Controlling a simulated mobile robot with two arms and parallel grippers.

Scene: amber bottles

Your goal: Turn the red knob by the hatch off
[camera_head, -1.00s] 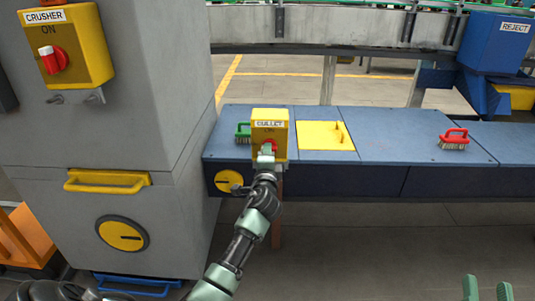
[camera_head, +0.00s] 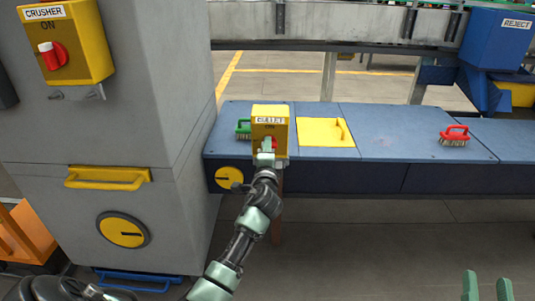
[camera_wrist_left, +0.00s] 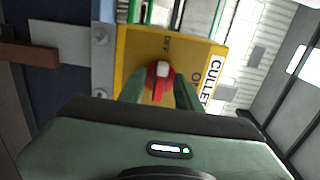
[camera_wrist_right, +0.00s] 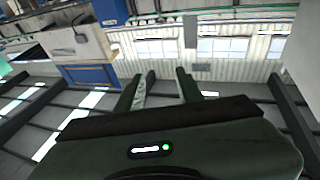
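A yellow box labelled CULLET (camera_head: 270,113) stands on the blue bench beside the yellow hatch (camera_head: 325,133). Its red knob (camera_wrist_left: 158,93) has a white-tipped handle and shows in the left wrist view, with ON and OFF printed near it. My left gripper (camera_head: 267,149) is at the front of the box and partly hides the knob in the head view. In the left wrist view its fingers (camera_wrist_left: 160,90) stand on either side of the knob, apart; whether they touch it is unclear. My right gripper (camera_head: 487,287) is open and empty at the lower right.
A CRUSHER box (camera_head: 90,45) with another red knob (camera_head: 58,57) is on the grey cabinet at left. A green brush (camera_head: 243,127) and a red brush (camera_head: 455,136) lie on the bench. A blue REJECT bin (camera_head: 500,45) is at back right. The floor before the bench is clear.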

